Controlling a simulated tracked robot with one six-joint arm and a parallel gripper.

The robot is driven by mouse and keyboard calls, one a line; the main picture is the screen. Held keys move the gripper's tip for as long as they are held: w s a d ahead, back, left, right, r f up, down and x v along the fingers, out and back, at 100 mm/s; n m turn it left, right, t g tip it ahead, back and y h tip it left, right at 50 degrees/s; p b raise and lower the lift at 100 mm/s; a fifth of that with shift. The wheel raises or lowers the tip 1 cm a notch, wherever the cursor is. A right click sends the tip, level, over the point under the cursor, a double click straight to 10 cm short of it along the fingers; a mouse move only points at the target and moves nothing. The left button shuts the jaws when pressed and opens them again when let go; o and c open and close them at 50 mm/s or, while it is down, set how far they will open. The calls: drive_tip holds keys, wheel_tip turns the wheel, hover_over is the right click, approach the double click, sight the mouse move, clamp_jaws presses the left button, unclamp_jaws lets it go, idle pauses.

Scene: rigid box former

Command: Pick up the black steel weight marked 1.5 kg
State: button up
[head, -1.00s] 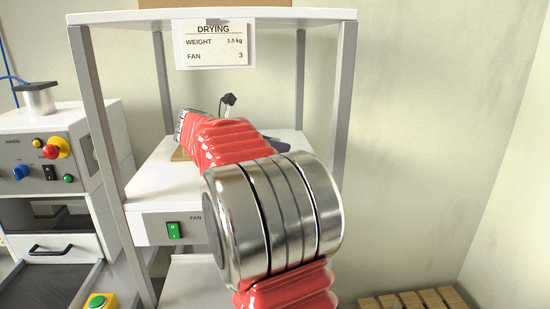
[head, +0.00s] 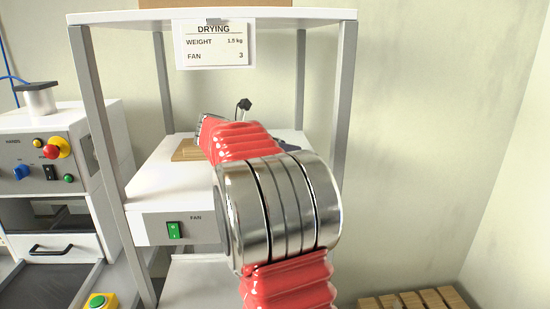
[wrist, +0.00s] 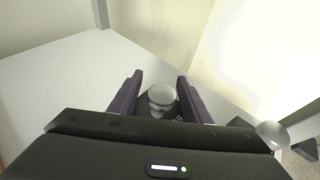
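In the wrist view, a weight with a shiny rounded grey knob (wrist: 160,95) stands between the fingers of my gripper (wrist: 160,88). The two dark purple fingers are open, one on each side, with a narrow gap visible beside the knob. The weight's lower body is mostly hidden by the gripper housing. A scrap of pale lettering shows near the right finger, too little to read as 1.5 kg. In the head view my red-sleeved arm reaches onto the shelf and hides the weight.
The white drying shelf (head: 150,185) has grey posts and a hanging sign (head: 212,45). A wooden block (head: 187,151) lies on it, left of my arm. Another shiny ball (wrist: 273,135) is at the right of the wrist view. Wooden slats (head: 415,300) lie low at right.

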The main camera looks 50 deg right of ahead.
drive_tip(key=shift+f, duration=0.15)
drive_tip(key=c, duration=1.1)
clamp_jaws()
drive_tip(key=shift+f, duration=0.2)
drive_tip(key=shift+r, duration=0.2)
